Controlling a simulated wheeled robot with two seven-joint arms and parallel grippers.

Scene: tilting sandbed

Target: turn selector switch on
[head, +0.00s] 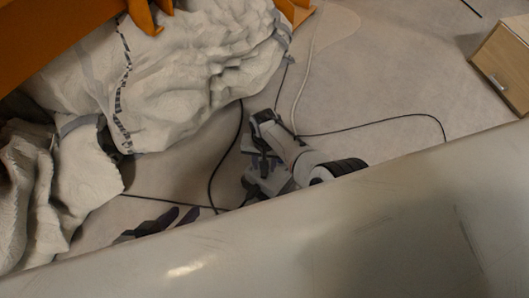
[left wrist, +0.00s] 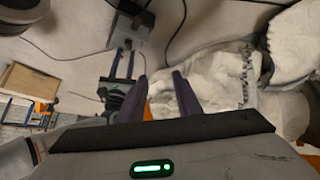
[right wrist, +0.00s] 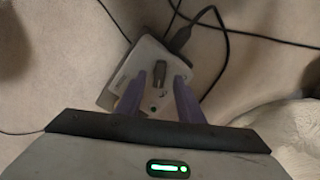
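The selector switch is a dark upright knob (right wrist: 160,73) on a light grey control box (right wrist: 122,82) in the right wrist view. My right gripper (right wrist: 160,80) is open, with a purple finger on each side of the knob and a visible gap to it. Whether the fingertips reach down to the knob's height I cannot tell. A small round part (right wrist: 153,107) sits on the box below the knob. The left wrist view shows the box (left wrist: 126,27) at the right gripper's tips (left wrist: 122,52). My left gripper (head: 175,217) is open and empty, away from the box.
A black cable plug (right wrist: 181,39) enters the box, and dark cables (head: 215,165) run over the pale floor. Crumpled whitish bulky material (head: 190,70) lies at the left beside orange framework (head: 50,35). A wooden cabinet (head: 505,65) stands far right. Floor right of centre is mostly clear.

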